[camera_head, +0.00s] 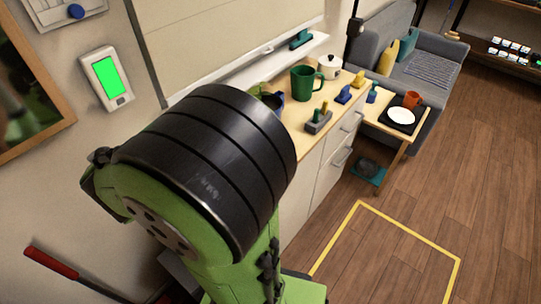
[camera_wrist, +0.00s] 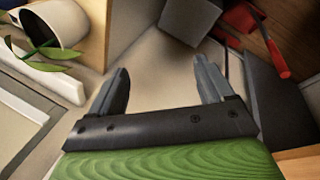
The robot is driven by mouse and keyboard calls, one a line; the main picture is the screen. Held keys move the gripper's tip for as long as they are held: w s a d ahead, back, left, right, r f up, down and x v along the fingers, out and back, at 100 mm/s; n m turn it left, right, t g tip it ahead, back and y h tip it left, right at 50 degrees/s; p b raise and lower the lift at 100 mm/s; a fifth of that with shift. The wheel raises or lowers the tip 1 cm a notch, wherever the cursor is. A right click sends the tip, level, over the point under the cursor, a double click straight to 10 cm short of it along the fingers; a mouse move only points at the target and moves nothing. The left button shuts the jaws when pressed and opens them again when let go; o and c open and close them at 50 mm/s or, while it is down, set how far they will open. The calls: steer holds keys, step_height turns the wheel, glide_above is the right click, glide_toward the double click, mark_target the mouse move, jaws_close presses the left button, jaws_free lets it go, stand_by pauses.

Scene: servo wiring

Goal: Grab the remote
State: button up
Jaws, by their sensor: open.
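I cannot pick out a remote for certain in either view. On the cabinet top (camera_head: 283,125) in the head view lie small items, among them a grey and green piece (camera_head: 318,121) and a blue and yellow piece (camera_head: 343,95); none is clearly a remote. My gripper (camera_wrist: 161,66) is open in the wrist view, its two dark fingers apart with nothing between them. In the head view my green and black arm fills the lower left and hides the gripper and part of the cabinet.
A green mug (camera_head: 304,83) and a white pot (camera_head: 329,67) stand on the cabinet. A green-screened wall device (camera_head: 107,80) hangs at left. The wrist view shows a white plant pot (camera_wrist: 55,24) and a red handle (camera_wrist: 277,58). The floor at right is open.

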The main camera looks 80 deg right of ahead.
steer(key=s+d+f+n+g+h+b, duration=0.1)
steer(key=s+d+f+n+g+h, duration=0.1)
steer(key=d, duration=0.4)
steer(key=s+d+f+n+g+h+b, duration=0.1)
steer(key=s+d+f+n+g+h, duration=0.1)
steer(key=d, duration=0.4)
steer(key=s+d+f+n+g+h+b, duration=0.1)
steer(key=s+d+f+n+g+h, duration=0.2)
steer(key=s+d+f+n+h, duration=0.1)
steer(key=shift+d+f+n+b, duration=0.2)
steer(key=shift+d+f+n, duration=0.2)
steer(key=shift+d+n, duration=0.2)
steer(key=shift+d+f+n+b, duration=0.2)
steer(key=shift+d+f+n, duration=0.15)
steer(key=shift+d+n, duration=0.25)
steer(key=shift+d+r, duration=0.1)
steer(key=shift+d, duration=0.3)
steer(key=shift+n, duration=0.3)
steer(key=b+x, duration=0.1)
steer(key=x, duration=0.4)
steer(key=b+x, duration=0.2)
steer(key=x, duration=0.3)
steer(key=b+x, duration=0.1)
steer(key=x, duration=0.4)
steer(key=shift+s+d+r, duration=0.1)
steer(key=shift+d+r, duration=0.15)
steer(key=shift+d, duration=0.3)
steer(key=shift+h, duration=0.3)
